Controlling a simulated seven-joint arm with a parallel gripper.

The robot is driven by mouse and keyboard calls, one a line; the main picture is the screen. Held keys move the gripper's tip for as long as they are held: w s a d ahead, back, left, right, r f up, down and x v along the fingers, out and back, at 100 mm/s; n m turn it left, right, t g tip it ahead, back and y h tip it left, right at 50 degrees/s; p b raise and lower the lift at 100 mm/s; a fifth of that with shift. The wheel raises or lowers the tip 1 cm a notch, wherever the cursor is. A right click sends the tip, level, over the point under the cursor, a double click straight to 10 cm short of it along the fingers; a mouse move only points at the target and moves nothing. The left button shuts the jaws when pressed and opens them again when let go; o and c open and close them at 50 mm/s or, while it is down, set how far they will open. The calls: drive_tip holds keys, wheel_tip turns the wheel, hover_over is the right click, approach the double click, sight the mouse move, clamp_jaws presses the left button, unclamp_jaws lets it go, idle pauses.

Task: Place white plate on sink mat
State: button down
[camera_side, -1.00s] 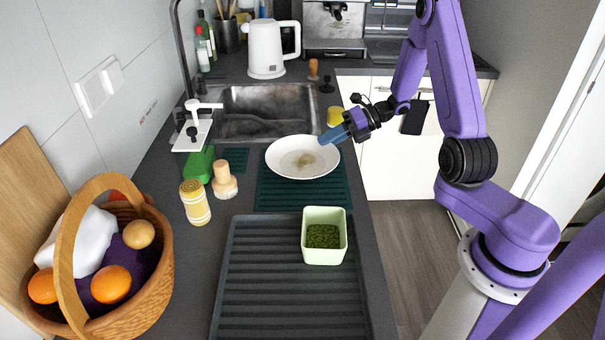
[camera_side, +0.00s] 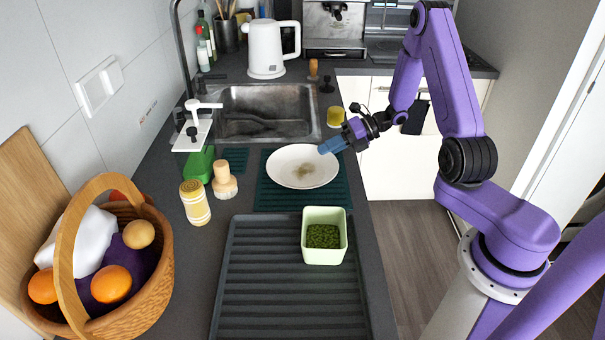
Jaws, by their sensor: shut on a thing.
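The white plate (camera_side: 290,172), with a brownish stain in its middle, is over the dark green sink mat (camera_side: 300,200), near the mat's far end. The plate looks nearly level and very low. I cannot tell whether it touches the mat or hangs just above it. My gripper (camera_side: 327,147), with blue fingers, comes from the right and is shut on the plate's far right rim. The mat's front strip and right edge show past the plate.
A light green square pot (camera_side: 324,253) stands on the dark ribbed tray (camera_side: 265,290) in front of the mat. A wooden-handled brush (camera_side: 224,184) and a yellow-striped can (camera_side: 195,204) stand left. The metal sink (camera_side: 265,112) lies behind. A fruit basket (camera_side: 150,275) is front left.

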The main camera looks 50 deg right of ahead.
drive_tip(key=shift+f, duration=0.25)
drive_tip(key=c, duration=1.2)
unclamp_jaws()
drive_tip(key=shift+o, duration=0.2)
drive_tip(key=shift+f, duration=0.1)
drive_tip(key=v, duration=1.7)
drive_tip(key=shift+d+r, duration=0.15)
drive_tip(key=shift+r, duration=0.2)
drive_tip(key=shift+s, duration=0.1)
